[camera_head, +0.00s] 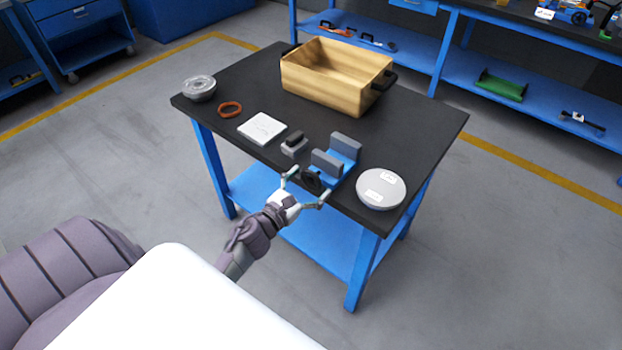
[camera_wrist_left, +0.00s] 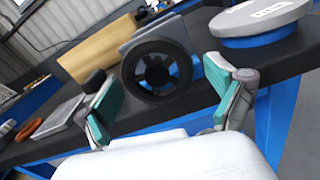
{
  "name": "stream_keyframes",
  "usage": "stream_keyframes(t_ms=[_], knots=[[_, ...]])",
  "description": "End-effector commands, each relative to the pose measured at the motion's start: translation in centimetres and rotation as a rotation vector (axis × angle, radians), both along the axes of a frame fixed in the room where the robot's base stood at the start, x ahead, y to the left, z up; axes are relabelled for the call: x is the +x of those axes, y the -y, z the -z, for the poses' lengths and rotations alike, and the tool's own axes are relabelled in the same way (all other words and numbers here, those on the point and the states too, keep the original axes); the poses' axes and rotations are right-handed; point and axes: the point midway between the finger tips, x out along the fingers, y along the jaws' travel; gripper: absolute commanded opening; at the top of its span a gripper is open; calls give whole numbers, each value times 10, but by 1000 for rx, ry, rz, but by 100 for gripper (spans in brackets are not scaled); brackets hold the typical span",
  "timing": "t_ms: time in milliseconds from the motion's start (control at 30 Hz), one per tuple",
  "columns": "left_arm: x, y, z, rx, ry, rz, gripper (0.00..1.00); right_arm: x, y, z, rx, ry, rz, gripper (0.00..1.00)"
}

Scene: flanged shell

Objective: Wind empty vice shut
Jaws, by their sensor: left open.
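The vice (camera_head: 343,147) has a blue body and two grey jaws, and stands at the front edge of the black-topped table. Its jaws are apart, with nothing seen between them. Its black handwheel (camera_head: 311,181) faces my left gripper; the spoked wheel (camera_wrist_left: 158,70) also shows large in the left wrist view. My left gripper (camera_head: 306,190) is open in front of the handwheel, with a finger on either side of it. In the left wrist view the teal-padded fingers (camera_wrist_left: 165,100) stand wide apart, and the wheel appears between and beyond their tips. My right gripper is not in view.
On the table (camera_head: 235,130) are a wooden box (camera_head: 335,80), a round grey lidded piece (camera_head: 381,188), a white square plate (camera_head: 262,129), a small dark-topped block (camera_head: 293,144), an orange ring (camera_head: 230,109) and a grey flanged part (camera_head: 199,88).

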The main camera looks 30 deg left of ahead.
Motion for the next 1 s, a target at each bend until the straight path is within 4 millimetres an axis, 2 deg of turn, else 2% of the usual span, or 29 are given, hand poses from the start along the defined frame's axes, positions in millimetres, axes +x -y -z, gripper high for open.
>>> stream_keyframes(t_ms=[333, 367, 700, 1000], knots=[[5, 0, 0, 0, 0, 0, 93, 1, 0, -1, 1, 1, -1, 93], [5, 0, 0, 0, 0, 0, 90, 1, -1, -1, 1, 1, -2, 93], [5, 0, 0, 0, 0, 0, 33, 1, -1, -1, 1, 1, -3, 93], [4, 1, 0, -35, -3, 0, 32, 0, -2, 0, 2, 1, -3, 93]])
